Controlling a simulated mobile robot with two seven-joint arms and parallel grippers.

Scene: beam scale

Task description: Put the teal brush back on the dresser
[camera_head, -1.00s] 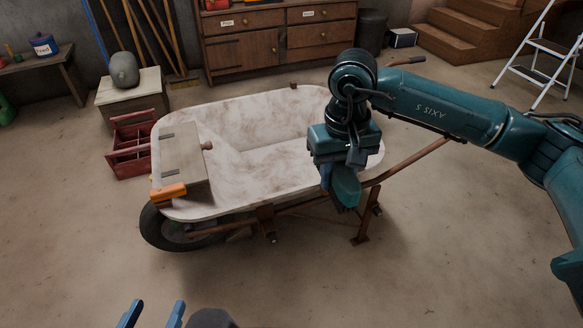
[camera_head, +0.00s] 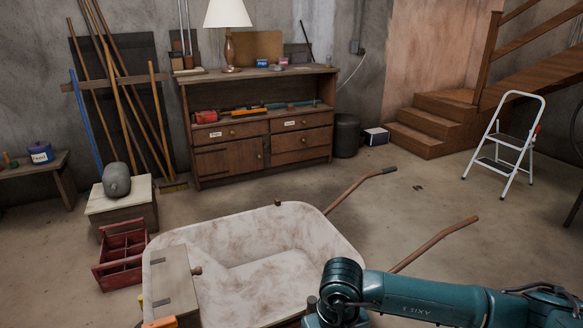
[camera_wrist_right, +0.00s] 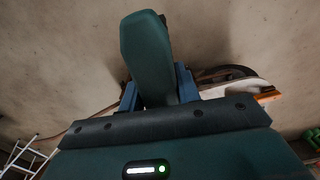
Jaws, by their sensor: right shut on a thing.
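The teal brush (camera_wrist_right: 147,45) shows in the right wrist view as a dark teal, elongated block. My right gripper (camera_wrist_right: 158,92) is shut on it, with a blue finger on each side. In the head view the right arm comes in at the lower right, over the wheelbarrow's near side; its gripper and the brush are below the picture. The brown wooden dresser (camera_head: 230,161) stands against the back wall, well away from the arm. It has a top board, an open shelf, drawers and a door. My left gripper is out of view.
The wheelbarrow (camera_head: 225,235) stands between me and the dresser, its handles pointing right. A wooden box (camera_head: 170,281) rests on it. A lamp (camera_head: 228,40) and small tins stand on the dresser top; tools lie on its shelf. A stepladder (camera_head: 508,140) stands at right.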

